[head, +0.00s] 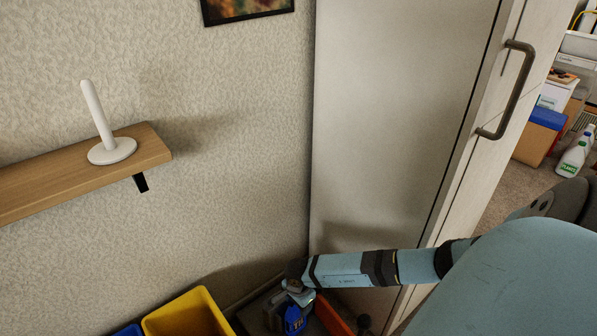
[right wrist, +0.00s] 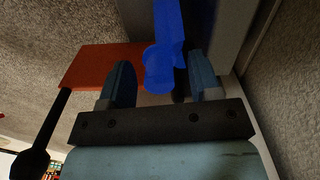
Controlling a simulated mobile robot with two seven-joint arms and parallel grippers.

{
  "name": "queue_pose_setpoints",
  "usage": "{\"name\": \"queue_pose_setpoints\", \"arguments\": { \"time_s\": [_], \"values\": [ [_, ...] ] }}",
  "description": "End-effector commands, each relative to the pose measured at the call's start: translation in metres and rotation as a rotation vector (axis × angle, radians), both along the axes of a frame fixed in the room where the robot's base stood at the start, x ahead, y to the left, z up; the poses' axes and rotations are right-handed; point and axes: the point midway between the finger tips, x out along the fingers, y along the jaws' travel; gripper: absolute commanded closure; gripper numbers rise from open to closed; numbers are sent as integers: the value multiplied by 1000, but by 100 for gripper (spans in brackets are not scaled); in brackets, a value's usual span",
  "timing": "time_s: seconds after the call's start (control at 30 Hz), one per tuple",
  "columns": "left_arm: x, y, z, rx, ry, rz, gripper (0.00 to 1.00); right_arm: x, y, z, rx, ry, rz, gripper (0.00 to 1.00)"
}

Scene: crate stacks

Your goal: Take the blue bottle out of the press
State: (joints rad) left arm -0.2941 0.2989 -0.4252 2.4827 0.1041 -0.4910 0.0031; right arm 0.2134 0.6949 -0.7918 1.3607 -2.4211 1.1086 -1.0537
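The blue bottle (head: 293,319) shows at the bottom edge of the head view, below my right gripper (head: 296,284). In the right wrist view the bottle (right wrist: 160,68) lies between the two fingers of my right gripper (right wrist: 162,82). The fingers are apart, with a narrow gap seen on each side of the bottle. The press shows as an orange-red part (right wrist: 95,66) beside the bottle, with a black lever ending in a round knob. Its orange part (head: 333,313) is cut off by the lower edge of the head view. My left gripper is not in view.
A tall pale cabinet (head: 390,110) with a grey handle stands right behind my right arm. A yellow crate (head: 188,316) and a blue one (head: 128,331) are at the lower left. A wooden shelf (head: 80,172) holds a white upright holder (head: 100,125).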

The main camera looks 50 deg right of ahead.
Motion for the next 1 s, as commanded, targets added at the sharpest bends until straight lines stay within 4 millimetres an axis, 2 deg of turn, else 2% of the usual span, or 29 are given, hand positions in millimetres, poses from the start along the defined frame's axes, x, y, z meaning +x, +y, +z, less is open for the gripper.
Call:
{"name": "queue_pose_setpoints", "arguments": {
  "time_s": [0.17, 0.27, 0.47, 0.6, 0.7, 0.83, 1.0],
  "values": [
    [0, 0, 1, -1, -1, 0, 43, 0, 0, 2, 0, 0, 0, 43],
    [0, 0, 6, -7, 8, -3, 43, 1, 0, 11, 0, -1, 1, 43],
    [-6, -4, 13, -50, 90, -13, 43, 1, -1, 53, 0, -3, 2, 43],
    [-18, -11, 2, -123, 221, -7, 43, 1, -1, 86, 0, -2, 2, 43],
    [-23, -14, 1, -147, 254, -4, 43, 0, -1, 106, -1, -1, 1, 43],
    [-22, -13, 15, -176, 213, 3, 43, 1, -1, 125, -1, -2, 1, 43],
    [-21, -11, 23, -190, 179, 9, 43, 0, 0, 137, 0, 0, 0, 43]
  ]
}}
